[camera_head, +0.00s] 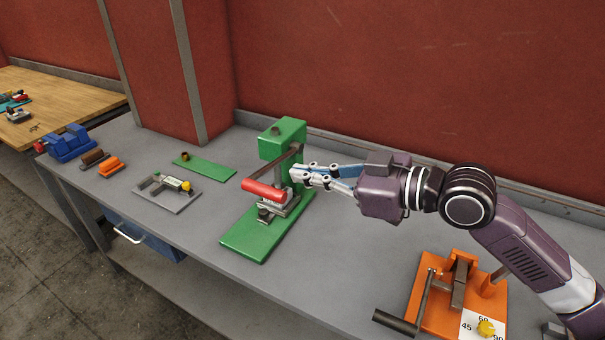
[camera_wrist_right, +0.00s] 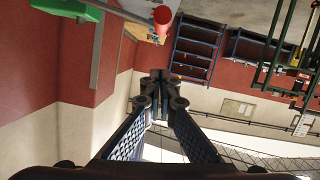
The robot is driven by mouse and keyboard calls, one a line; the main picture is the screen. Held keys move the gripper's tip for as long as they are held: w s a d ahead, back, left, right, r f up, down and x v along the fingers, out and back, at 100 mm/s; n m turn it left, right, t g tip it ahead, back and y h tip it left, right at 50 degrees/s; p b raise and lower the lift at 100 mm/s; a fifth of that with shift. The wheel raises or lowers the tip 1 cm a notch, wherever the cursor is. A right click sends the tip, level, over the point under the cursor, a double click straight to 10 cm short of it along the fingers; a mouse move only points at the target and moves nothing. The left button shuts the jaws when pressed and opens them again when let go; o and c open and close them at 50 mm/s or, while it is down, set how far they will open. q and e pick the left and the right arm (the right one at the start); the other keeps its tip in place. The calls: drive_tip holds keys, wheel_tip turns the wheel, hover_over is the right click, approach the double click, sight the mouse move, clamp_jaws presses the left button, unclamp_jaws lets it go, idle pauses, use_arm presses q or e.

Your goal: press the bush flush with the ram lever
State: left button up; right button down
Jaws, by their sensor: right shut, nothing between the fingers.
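The green press (camera_head: 283,140) stands on the grey bench. Its ram lever ends in a red handle (camera_head: 264,190) that points forward and left, low over the press base. A small dark metal part (camera_head: 265,213), perhaps the bush, sits under the ram; I cannot tell whether it is flush. My right gripper (camera_head: 293,176) is shut and empty, just right of the lever and above the base, apart from the red handle. In the right wrist view the shut fingertips (camera_wrist_right: 160,78) point away from the camera, with the red handle (camera_wrist_right: 161,18) beyond them. My left gripper is not in view.
An orange bender-like fixture (camera_head: 425,295) stands at the front right. A green plate (camera_head: 205,167), a grey plate with a gauge (camera_head: 165,197) and a blue vise (camera_head: 68,143) lie to the left. A red wall runs behind. The bench between press and orange fixture is clear.

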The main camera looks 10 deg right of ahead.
drive_tip(key=p, duration=0.3)
hover_over(274, 192)
drive_tip(key=f, duration=0.2)
wheel_tip(274, 192, down, 3)
drive_tip(key=shift+a+f+p, duration=0.1)
drive_tip(key=shift+p, duration=0.45)
drive_tip(key=shift+f, duration=0.3)
drive_tip(key=shift+f, duration=0.1)
